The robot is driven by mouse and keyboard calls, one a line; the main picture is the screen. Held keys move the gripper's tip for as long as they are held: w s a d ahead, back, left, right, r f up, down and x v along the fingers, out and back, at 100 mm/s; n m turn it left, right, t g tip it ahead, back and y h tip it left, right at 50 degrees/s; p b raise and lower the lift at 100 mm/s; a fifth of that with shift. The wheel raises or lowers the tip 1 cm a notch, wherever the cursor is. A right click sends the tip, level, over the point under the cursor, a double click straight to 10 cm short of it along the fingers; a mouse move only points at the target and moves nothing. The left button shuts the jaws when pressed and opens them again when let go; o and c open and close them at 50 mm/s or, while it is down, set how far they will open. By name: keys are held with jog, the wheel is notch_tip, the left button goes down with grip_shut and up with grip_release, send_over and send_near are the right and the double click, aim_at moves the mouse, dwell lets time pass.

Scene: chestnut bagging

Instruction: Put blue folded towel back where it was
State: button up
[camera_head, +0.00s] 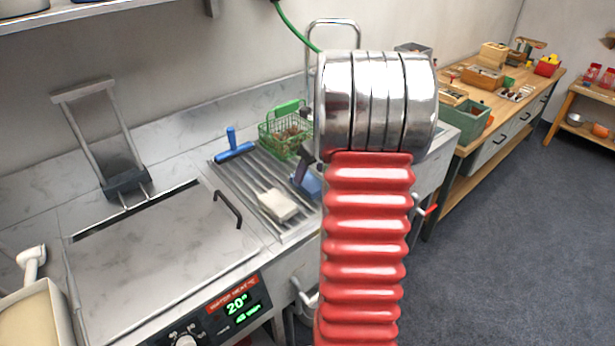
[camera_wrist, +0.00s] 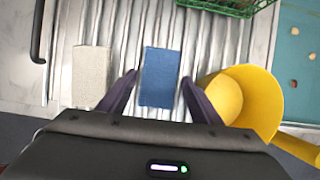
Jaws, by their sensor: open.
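The blue folded towel (camera_wrist: 161,76) lies on the ribbed metal drainboard (camera_wrist: 120,45) in the wrist view. My gripper (camera_wrist: 158,80) is open, with one dark finger on each side of the towel and a gap to both sides. I cannot tell how high the fingers are above the board. In the head view the blue towel (camera_head: 313,187) shows only in part, beside my gripper (camera_head: 304,172) and largely hidden by my arm. A beige folded cloth (camera_wrist: 91,77) lies to the left of the blue towel.
A yellow scoop (camera_wrist: 245,98) is close right of my right finger. A blue tray (camera_wrist: 298,50) with brown bits is at the far right. A lidded water heater (camera_head: 165,250) is left.

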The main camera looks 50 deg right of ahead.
jog(key=v, duration=0.8)
jog(key=shift+r, duration=0.1)
dwell(0.4)
jog(key=s+a+r+n, duration=0.1)
jog(key=a+r+n, duration=0.2)
jog(key=a+n, duration=0.75)
jog(key=s+a+r+n, duration=0.1)
jog(key=a+r+n, duration=0.45)
jog(key=a, duration=0.75)
jog(key=s+a+f+n, duration=0.1)
jog(key=s+a+n, duration=0.5)
jog(key=a+n, duration=0.2)
jog(key=s+a+f+n+t, duration=0.1)
jog(key=s+a+f+n, duration=0.1)
jog(key=s+a+n, duration=0.3)
jog(key=shift+s+a+n, duration=0.4)
jog(key=shift+a+n, duration=1.55)
jog(key=shift+n, duration=2.15)
